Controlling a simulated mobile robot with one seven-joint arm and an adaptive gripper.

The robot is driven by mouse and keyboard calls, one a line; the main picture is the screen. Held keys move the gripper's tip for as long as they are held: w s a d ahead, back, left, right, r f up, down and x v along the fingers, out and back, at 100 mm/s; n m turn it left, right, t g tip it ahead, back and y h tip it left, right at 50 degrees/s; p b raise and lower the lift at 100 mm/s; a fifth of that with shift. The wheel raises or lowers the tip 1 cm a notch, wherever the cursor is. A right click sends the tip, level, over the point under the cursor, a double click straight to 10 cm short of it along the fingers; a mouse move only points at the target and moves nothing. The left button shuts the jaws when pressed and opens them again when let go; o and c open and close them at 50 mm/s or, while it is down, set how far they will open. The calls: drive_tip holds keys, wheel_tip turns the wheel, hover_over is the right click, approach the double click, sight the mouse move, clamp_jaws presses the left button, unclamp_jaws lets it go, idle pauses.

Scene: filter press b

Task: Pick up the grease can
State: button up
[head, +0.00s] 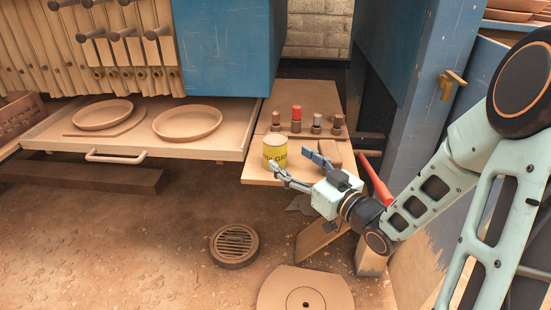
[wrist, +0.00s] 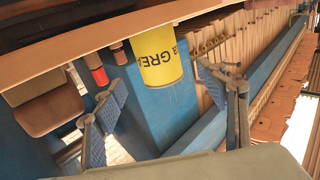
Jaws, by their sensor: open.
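The yellow grease can (head: 275,151) with dark lettering stands upright near the front edge of a small wooden shelf (head: 255,173). My gripper (head: 291,164) is open and points at the can from its front right. In the wrist view the can (wrist: 158,58) appears upside down, ahead of and between the two spread fingers of my gripper (wrist: 157,85). The fingers look short of the can, with no clear contact.
Several small capped pieces, one a red-topped piece (head: 296,116), stand behind the can. A brown block (head: 334,152) lies right of it. A pull-out tray (head: 160,144) with two round plates is at left. A blue post (head: 408,100) rises at right.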

sight(275, 147)
drive_tip(key=shift+w+a+f, duration=0.15)
drive_tip(key=shift+w+a, duration=0.1)
drive_tip(key=b+x, duration=0.1)
drive_tip(key=x, duration=0.5)
drive_tip(key=shift+w+a, duration=0.2)
drive_tip(key=shift+w, duration=0.15)
drive_tip(key=c, duration=1.5)
